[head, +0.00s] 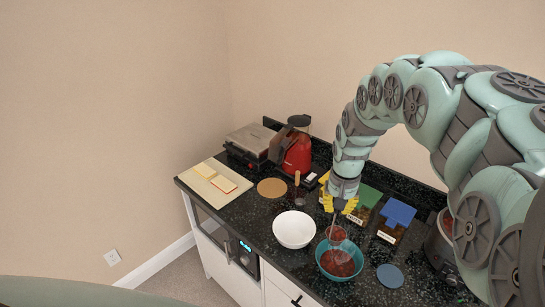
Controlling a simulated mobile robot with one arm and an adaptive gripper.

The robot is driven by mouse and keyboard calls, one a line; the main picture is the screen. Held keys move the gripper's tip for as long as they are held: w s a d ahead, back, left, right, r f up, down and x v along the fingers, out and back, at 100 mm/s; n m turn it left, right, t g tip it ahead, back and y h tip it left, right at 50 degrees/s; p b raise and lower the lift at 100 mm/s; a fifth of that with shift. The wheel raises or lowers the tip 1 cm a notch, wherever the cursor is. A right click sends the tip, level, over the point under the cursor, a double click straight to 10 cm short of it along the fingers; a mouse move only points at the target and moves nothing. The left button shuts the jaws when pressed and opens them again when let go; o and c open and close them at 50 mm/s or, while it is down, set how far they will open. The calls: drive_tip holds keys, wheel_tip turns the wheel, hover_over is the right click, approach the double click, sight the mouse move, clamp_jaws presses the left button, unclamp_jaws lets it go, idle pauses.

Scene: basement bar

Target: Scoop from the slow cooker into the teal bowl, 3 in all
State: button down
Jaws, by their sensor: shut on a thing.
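My gripper (339,204), with yellow fingers, is shut on a ladle (336,235) and holds it pointing down, its head over the far side of the teal bowl. The ladle's head looks reddish; I cannot tell whether it holds food or touches the bowl. The teal bowl (321,265) stands on the dark counter near its front edge and has red-brown food in it. What looks like the slow cooker (437,246) stands at the right, largely hidden behind my arm, with some red showing at its top.
A white bowl (294,229) is left of the teal bowl, and a blue disc (390,276) is right of it. Boxes with green (369,196) and blue (398,212) tops stand behind. A red appliance (297,155), press (250,141), round board (271,187) and bread board (216,183) are farther left.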

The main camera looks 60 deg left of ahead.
drive_tip(key=shift+s+f+b, duration=0.1)
drive_tip(key=shift+f+b, duration=0.8)
drive_tip(key=shift+f, duration=0.45)
drive_tip(key=shift+r+p, duration=0.2)
drive_tip(key=shift+p, duration=0.3)
drive_tip(key=shift+d+y+p, duration=0.15)
drive_tip(key=shift+y+p, duration=0.15)
drive_tip(key=shift+p, duration=0.3)
drive_tip(key=d+p, duration=0.1)
drive_tip(key=p, duration=0.2)
drive_tip(key=y+p, duration=0.1)
drive_tip(key=p, duration=0.2)
drive_tip(key=shift+w+d, duration=0.25)
drive_tip(key=shift+d, duration=0.1)
drive_tip(key=d+y+p, duration=0.1)
drive_tip(key=p, duration=0.2)
drive_tip(key=shift+r, duration=0.1)
